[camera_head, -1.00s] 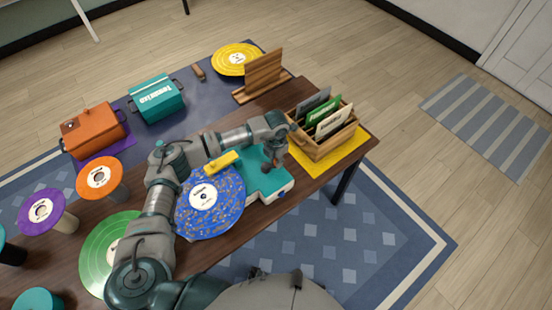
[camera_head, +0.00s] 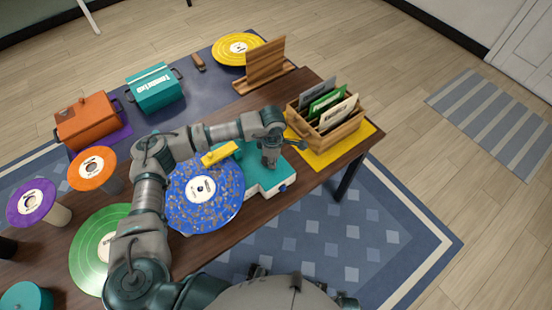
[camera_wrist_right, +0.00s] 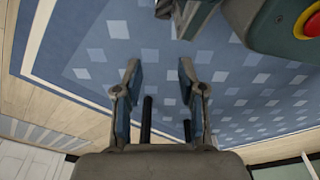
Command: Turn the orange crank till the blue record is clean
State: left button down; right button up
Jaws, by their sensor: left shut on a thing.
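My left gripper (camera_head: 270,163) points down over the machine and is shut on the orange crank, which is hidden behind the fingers. My left arm covers part of the record's left edge. My right gripper (camera_wrist_right: 159,72) shows in the right wrist view, open and empty above the rug.
A wooden crate (camera_head: 335,135) of sleeves stands on a yellow mat right of the machine. A green record (camera_head: 88,250), orange record (camera_head: 92,168) and purple record (camera_head: 32,203) are at left. Orange box (camera_head: 86,122), teal box (camera_head: 155,90), wooden stand (camera_head: 265,65) and yellow record (camera_head: 238,48) are behind.

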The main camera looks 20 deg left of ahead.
pick_arm(q)
jog(key=m+b, duration=0.1)
jog(key=m, duration=0.1)
jog(key=a+m+b, duration=0.1)
jog(key=s+m+b, duration=0.1)
jog(key=m, duration=0.1)
jog(key=shift+a+f+m, duration=0.1)
jog(key=shift+a+m, duration=0.2)
jog(key=shift+a, duration=0.05)
jog(key=m+b, duration=0.1)
jog(key=a+m+b, duration=0.1)
jog(key=m, duration=0.1)
jog(key=m+b, duration=0.1)
jog(key=m, duration=0.1)
jog(key=shift+s+a+r+b, duration=0.15)
jog(key=shift+a+r+b, duration=0.05)
jog(key=shift+a+b, duration=0.2)
jog(key=shift+a+r+m, duration=0.1)
jog(key=shift+a+m, duration=0.05)
jog(key=shift+m, duration=0.45)
pick_arm(e)
jog(key=w+r, duration=0.2)
jog(key=r, duration=0.7)
jog(key=w+r, duration=0.1)
jog(key=r, duration=0.9)
jog(key=shift+w+a+r+t, duration=0.15)
jog(key=shift+w+a+t, duration=0.05)
jog(key=shift+w+t, duration=0.2)
